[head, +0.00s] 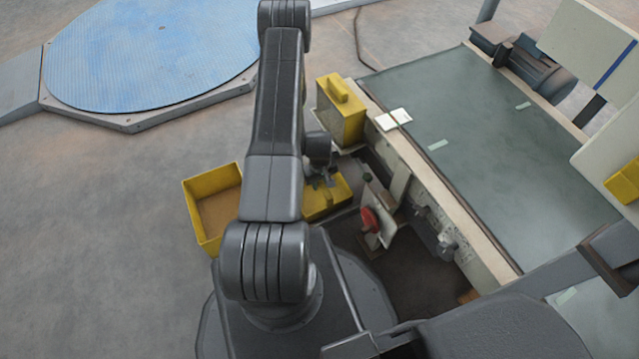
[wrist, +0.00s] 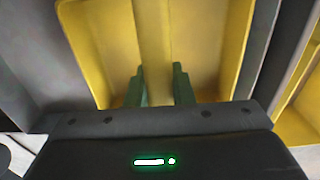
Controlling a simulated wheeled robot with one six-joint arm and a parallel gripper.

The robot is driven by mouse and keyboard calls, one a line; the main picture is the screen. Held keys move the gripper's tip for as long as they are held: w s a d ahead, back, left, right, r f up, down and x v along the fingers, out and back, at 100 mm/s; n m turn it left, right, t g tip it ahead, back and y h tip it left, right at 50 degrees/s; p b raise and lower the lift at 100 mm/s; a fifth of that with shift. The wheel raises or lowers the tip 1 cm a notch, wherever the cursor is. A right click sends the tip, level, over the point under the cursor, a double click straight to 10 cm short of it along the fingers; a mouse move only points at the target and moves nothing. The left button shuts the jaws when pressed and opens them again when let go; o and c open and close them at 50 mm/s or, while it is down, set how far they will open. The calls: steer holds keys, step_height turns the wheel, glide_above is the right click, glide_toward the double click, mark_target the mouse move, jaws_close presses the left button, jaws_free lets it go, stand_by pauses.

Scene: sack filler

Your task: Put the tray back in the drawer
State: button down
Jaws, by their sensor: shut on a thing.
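A yellow tray (wrist: 205,40) with a raised middle bar (wrist: 153,45) fills the wrist view. My gripper (wrist: 160,88) has its green fingers on either side of the bar and is shut on it. In the head view the tray (head: 338,196) shows partly, below my gripper (head: 322,182), with my arm covering its left part. Grey walls (wrist: 262,45) lie close beside the tray in the wrist view. I cannot tell whether they belong to the drawer, or whether the tray rests on anything.
An open yellow bin (head: 207,247) with a brown inside stands left of my arm. A yellow box with a top handle (head: 338,112) stands beyond the tray. A green-topped table (head: 470,140) borders the right. A red round part (head: 370,220) is near its side.

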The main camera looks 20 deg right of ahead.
steer(key=c, duration=1.7)
jaws_free()
steer(key=shift+f, duration=0.1)
steer(key=o, duration=0.4)
steer(key=shift+o, duration=0.2)
step_height(320, 180, up, 12)
steer(key=p, duration=0.3)
steer(key=shift+r, duration=0.2)
